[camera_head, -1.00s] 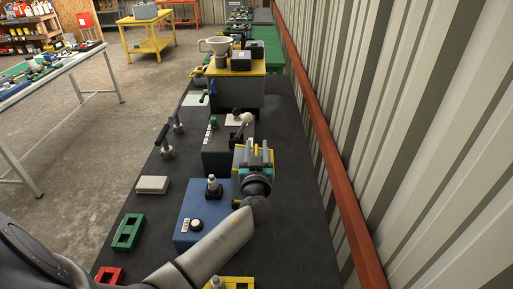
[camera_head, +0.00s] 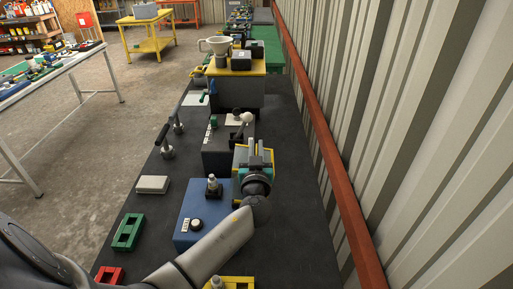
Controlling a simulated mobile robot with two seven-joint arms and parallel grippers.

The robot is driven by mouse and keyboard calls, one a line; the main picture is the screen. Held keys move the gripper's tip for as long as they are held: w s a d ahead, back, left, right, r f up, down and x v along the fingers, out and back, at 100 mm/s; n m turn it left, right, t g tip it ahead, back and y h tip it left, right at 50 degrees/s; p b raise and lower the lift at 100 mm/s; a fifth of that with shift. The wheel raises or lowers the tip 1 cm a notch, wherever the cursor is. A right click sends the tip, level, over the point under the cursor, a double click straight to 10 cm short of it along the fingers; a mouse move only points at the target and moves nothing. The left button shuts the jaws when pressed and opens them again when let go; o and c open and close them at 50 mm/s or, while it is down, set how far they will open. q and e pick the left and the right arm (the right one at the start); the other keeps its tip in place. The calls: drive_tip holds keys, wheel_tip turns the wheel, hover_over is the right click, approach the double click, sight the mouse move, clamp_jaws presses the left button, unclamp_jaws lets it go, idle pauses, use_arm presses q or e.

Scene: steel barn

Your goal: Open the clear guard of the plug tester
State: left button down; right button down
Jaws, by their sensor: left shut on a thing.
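No clear pane can be made out. My left gripper (camera_head: 256,147) is at this piece, pointing away from me, with its fingers close together. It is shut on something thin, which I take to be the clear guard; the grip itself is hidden. My right gripper is not in view.
Behind stands a dark grey box (camera_head: 215,158) with a white ball knob. Farther back is a yellow-topped box (camera_head: 238,90) with a white funnel. Green (camera_head: 127,232) and red blocks lie at the left. The corrugated wall and red rail (camera_head: 350,225) bound the right.

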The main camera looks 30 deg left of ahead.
sight(238, 154)
use_arm(q)
drive_tip(key=shift+d, duration=0.1)
idle(0.6)
drive_tip(key=shift+s+a+b, duration=0.15)
drive_tip(key=shift+a+b, duration=0.15)
drive_tip(key=shift+b, duration=0.25)
drive_tip(key=a+n+b, duration=0.1)
drive_tip(key=s+a+n+b, duration=0.1)
drive_tip(key=shift+s+a+r+b, duration=0.15)
drive_tip(key=shift+s+r+b, duration=0.1)
drive_tip(key=shift+b, duration=0.05)
drive_tip(key=shift+s+a+r+n+b, duration=0.15)
drive_tip(key=shift+s+a+n+b, duration=0.1)
drive_tip(key=shift+a+n, duration=0.15)
drive_tip(key=shift+s+a+r+n+b, duration=0.1)
drive_tip(key=shift+s+a+r+n, duration=0.1)
drive_tip(key=shift+a+n, duration=0.2)
drive_tip(key=c, duration=0.9)
unclamp_jaws()
